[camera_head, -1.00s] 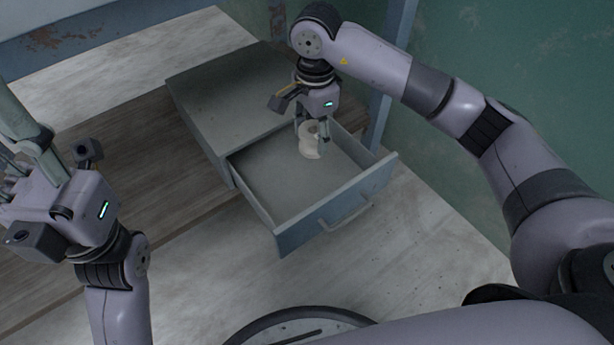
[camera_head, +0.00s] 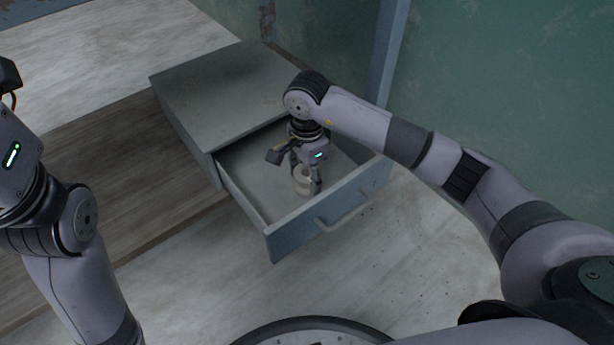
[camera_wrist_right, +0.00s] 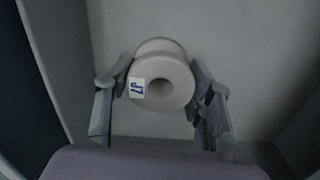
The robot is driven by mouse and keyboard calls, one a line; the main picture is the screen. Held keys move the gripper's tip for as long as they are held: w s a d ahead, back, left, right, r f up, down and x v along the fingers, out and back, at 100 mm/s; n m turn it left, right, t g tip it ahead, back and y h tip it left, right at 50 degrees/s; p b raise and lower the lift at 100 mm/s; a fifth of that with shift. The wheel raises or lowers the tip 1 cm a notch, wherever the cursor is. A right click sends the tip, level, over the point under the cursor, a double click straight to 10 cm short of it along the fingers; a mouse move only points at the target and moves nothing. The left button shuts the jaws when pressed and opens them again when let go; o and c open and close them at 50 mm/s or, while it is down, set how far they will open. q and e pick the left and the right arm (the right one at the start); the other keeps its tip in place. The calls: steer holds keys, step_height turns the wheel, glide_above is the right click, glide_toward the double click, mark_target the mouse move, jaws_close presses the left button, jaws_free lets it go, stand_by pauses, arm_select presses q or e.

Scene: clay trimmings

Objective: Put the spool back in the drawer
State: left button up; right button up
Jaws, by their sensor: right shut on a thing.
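The pale spool (camera_head: 303,184) is inside the open drawer, between its walls. My right gripper (camera_head: 306,176) reaches down into the drawer and is shut on the spool. In the right wrist view, the spool (camera_wrist_right: 160,84) sits between the two fingers of the gripper (camera_wrist_right: 160,95), its round end with a centre hole and a small blue-and-white label facing the camera. I cannot tell whether the spool touches the drawer floor. The grey-blue drawer (camera_head: 325,212) is pulled out of its cabinet. Only the body of my left gripper shows at the left edge; its fingers are hidden.
The grey cabinet (camera_head: 225,90) stands on the worktop, behind the drawer. A blue post (camera_head: 387,50) and green wall are behind it to the right. The drawer's handle (camera_head: 345,215) sticks out at the front.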

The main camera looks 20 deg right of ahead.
steer(key=shift+r, duration=0.1)
steer(key=shift+f, duration=0.2)
steer(key=o, duration=1.5)
